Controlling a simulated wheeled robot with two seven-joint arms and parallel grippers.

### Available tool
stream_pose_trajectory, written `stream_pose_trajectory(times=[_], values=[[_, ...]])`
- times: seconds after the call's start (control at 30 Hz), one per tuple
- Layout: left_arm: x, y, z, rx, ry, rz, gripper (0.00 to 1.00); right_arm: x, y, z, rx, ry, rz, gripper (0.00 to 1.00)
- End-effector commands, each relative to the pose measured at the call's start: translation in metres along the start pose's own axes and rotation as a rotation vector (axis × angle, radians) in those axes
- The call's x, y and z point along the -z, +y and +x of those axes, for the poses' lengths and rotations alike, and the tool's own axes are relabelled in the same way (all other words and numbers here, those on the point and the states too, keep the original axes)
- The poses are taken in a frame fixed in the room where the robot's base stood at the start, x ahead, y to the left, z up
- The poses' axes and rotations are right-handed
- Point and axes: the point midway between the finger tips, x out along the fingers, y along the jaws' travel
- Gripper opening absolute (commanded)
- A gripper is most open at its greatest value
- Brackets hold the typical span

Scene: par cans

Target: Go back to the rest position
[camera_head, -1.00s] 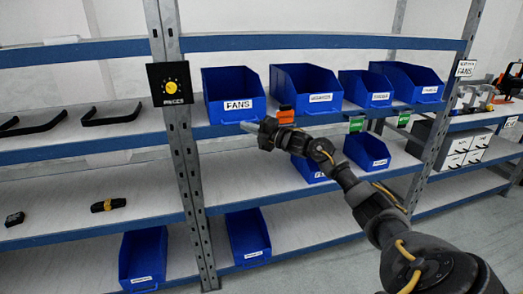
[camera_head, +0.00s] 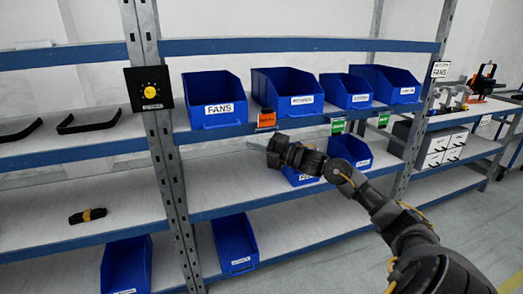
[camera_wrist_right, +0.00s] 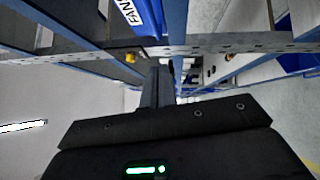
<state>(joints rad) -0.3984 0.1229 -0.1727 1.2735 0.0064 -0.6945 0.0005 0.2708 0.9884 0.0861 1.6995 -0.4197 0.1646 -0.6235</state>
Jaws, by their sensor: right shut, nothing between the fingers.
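My right gripper (camera_head: 258,146) is in front of the shelf rack, just below the front edge of the shelf that bears the blue bins. It is shut and empty, and its fingers point left in the head view. In the right wrist view the shut fingers (camera_wrist_right: 157,88) point toward the rack's steel upright. My right arm comes in from the lower right of the head view. My left gripper is not in view.
The rack's blue shelf edge (camera_head: 290,125) and steel upright (camera_head: 170,170) stand close to the gripper. A blue bin marked FANS (camera_head: 215,100) sits above it. More blue bins stand beside and below. Open floor (camera_head: 475,235) lies at the lower right.

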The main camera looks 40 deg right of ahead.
Motion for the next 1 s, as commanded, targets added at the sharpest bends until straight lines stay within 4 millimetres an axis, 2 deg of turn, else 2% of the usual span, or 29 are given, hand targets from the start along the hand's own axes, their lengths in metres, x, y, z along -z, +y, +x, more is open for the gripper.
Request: stream_pose_trajectory(times=[0.2,0.63,0.73,0.77,0.87,0.97,1.0], values=[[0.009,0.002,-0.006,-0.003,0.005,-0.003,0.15,0.000,-0.001,-0.018,0.003,0.000,0.000,0.00],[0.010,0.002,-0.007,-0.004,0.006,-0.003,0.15,0.000,-0.001,-0.020,0.002,0.000,0.001,0.00],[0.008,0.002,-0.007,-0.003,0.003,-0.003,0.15,-0.003,-0.010,-0.020,0.012,-0.015,0.028,0.00],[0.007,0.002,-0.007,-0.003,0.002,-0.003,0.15,-0.005,-0.017,-0.021,0.019,-0.025,0.046,0.00],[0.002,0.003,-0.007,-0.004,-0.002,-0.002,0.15,-0.014,-0.058,-0.025,0.061,-0.087,0.154,0.00],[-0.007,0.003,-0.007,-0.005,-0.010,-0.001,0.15,-0.020,-0.124,-0.037,0.130,-0.184,0.314,0.00],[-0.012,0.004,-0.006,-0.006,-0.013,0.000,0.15,-0.020,-0.155,-0.045,0.162,-0.230,0.385,0.00]])
